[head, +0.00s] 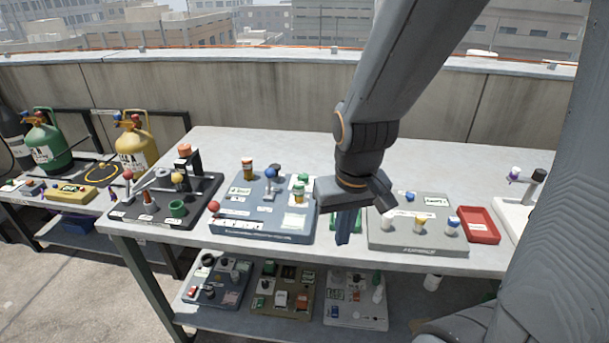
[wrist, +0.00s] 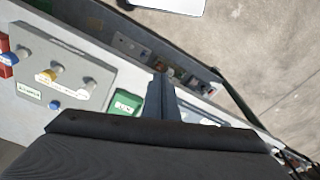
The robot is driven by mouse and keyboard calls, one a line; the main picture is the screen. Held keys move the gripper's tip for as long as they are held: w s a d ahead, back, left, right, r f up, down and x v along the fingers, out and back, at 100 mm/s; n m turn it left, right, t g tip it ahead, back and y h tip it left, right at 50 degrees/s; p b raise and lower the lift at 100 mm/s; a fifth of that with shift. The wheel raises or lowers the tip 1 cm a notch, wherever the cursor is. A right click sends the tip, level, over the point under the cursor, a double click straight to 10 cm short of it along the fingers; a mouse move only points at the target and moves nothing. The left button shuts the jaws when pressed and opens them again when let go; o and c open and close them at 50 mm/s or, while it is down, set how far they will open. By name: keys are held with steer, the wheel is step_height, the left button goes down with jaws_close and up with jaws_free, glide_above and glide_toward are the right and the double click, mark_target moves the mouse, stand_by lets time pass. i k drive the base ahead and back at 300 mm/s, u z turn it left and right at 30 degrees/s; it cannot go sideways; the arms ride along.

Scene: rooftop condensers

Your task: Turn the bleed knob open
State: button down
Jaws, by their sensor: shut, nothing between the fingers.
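I cannot tell which knob is the bleed knob, as the labels are too small to read. A grey panel (head: 385,237) carries white (head: 387,221), yellow-topped (head: 421,224) and blue-topped (head: 452,226) knobs along its front and a small blue knob (head: 410,197) behind. This panel also shows at the left of the wrist view (wrist: 70,85). A blue-grey panel (head: 262,228) to its left carries a blue-topped lever (head: 270,174) and a red ball (head: 214,207). My gripper (head: 344,238) is shut and empty, pointing down between these panels. Its fingers show in the wrist view (wrist: 164,95).
A green labelled block (wrist: 127,102) lies beside my fingers. A black panel (head: 130,209) stands at the table's left, a red tray (head: 479,225) at the right. More panels sit on the lower shelf (head: 220,318). The table's back strip (head: 260,145) is clear.

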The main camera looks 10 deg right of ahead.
mark_target(303, 176)
steer(key=k, duration=0.45)
steer(key=u, duration=0.5)
steer(key=i, duration=0.7)
steer(key=z, duration=0.8)
steer(key=i, duration=0.35)
steer(key=z, duration=0.35)
